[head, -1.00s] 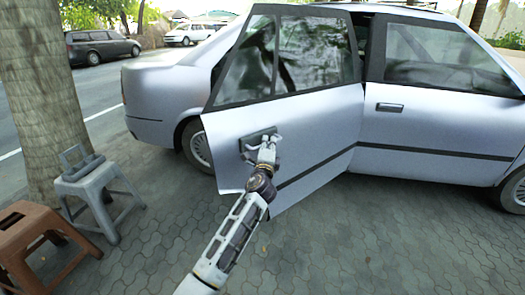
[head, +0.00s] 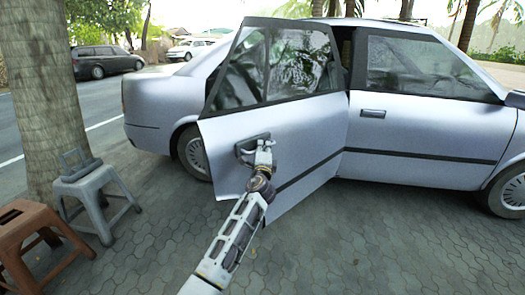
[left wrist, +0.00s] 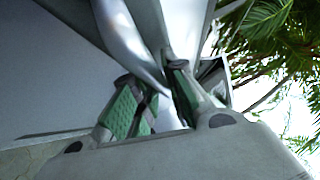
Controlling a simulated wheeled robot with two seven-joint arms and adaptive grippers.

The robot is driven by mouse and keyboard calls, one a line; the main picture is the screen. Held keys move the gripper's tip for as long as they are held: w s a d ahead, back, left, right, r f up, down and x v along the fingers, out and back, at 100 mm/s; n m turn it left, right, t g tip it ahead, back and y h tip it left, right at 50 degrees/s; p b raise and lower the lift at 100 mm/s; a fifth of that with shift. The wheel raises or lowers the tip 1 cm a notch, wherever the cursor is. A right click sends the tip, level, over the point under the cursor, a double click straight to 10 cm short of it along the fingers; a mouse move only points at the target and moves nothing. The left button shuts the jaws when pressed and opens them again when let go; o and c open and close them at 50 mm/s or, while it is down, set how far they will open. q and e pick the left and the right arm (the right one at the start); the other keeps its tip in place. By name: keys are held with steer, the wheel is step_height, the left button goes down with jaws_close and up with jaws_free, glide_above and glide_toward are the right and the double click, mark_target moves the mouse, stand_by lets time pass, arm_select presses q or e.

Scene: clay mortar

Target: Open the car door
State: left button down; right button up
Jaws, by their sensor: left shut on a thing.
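The silver car (head: 420,125) stands side-on, and its rear door (head: 225,150) is swung open toward me. The dark door handle (head: 250,141) is on the outer face of that door. My left gripper (head: 262,150) is at the handle and shut on it. In the left wrist view the green-padded fingers of my left gripper (left wrist: 155,105) close around a shiny silver bar, seen blurred. The front door handle (head: 373,113) is untouched, and the front door is closed. My right gripper is not in view.
A tree trunk (head: 40,90) stands at the left. A grey stool (head: 95,188) with a grey object on it and a brown stool (head: 30,230) stand near it. A dark parked car (head: 95,62) is across the road. The paving ahead is clear.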

arm_select(q)
steer(key=c, duration=1.5)
jaws_free()
steer(key=shift+o, duration=0.2)
steer(key=shift+r, duration=0.15)
